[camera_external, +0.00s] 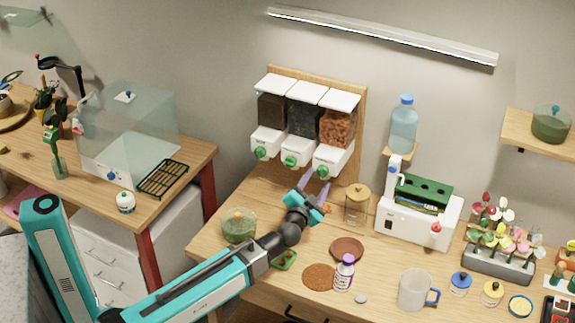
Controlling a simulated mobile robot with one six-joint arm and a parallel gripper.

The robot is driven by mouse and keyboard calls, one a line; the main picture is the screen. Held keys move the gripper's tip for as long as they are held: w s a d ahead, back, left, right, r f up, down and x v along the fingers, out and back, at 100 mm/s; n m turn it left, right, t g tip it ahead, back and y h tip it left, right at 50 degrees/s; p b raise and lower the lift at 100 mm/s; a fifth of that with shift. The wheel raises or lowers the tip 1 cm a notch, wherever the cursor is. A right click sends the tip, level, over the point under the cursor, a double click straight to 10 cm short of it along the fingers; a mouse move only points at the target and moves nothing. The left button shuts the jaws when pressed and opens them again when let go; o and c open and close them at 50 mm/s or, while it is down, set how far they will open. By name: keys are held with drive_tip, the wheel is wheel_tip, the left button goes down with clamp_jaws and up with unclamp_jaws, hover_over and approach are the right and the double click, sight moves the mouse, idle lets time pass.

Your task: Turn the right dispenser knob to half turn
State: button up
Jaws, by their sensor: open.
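A wall dispenser (333,157) has three white-lidded bins side by side, each with a green knob low on its front. The right bin holds orange-brown bits, and its green knob (319,171) faces forward. The left knob (261,153) and the middle knob (290,161) show clear of my arm. My gripper (316,184), with purple fingers, is open just below and in front of the right knob, pointing up toward it. I cannot tell whether a finger touches the knob. The knob's turn angle is too small to read.
A glass jar with a wooden lid (357,205) stands close right of my gripper. A green-tinted bowl (239,226) stands left of my arm. A brown saucer (347,249), a purple-capped bottle (344,273) and a mug (415,290) are nearer the front. A white device (417,222) stands at right.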

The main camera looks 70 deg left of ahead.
sight(322, 173)
drive_tip(key=shift+p+x, duration=0.3)
drive_tip(key=shift+x, duration=1.1)
drive_tip(key=c, duration=1)
